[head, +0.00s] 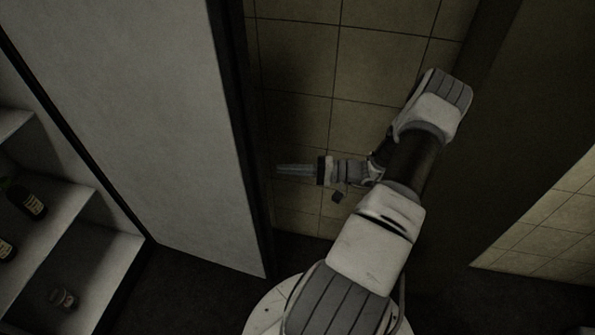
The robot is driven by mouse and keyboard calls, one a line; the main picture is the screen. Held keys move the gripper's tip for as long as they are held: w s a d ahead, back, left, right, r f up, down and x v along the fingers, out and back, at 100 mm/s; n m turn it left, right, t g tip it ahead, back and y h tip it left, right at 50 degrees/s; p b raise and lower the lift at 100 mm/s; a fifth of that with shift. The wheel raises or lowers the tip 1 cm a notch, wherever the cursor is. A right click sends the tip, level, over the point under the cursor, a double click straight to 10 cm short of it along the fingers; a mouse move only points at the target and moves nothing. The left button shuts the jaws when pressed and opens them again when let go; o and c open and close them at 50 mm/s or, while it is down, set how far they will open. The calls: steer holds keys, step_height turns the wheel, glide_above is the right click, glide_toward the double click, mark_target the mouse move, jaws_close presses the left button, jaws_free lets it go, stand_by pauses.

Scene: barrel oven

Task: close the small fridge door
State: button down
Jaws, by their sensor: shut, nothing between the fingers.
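The small fridge stands at the left of the head view, with its shelved inside (75,220) exposed. A tall pale panel (150,120) with a dark right edge, which looks like the fridge door, stands open beside the shelves. My gripper (280,170) is just right of that dark edge, with its fingers pointing left towards it. The fingers are shut and hold nothing. I cannot tell whether the fingertips touch the panel. No handle shows.
Dark bottles (28,202) and a small jar (63,297) stand on the fridge shelves. A tiled wall (300,60) is behind my gripper. A dark upright (490,110) stands to the right of my arm. Dark floor (200,300) shows below the panel.

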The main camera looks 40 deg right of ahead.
mark_target(264, 180)
steer(key=a+b, duration=0.1)
steer(key=a, duration=0.5)
steer(key=shift+w+a, duration=0.4)
steer(key=shift+w, duration=0.05)
steer(key=shift+a, duration=0.1)
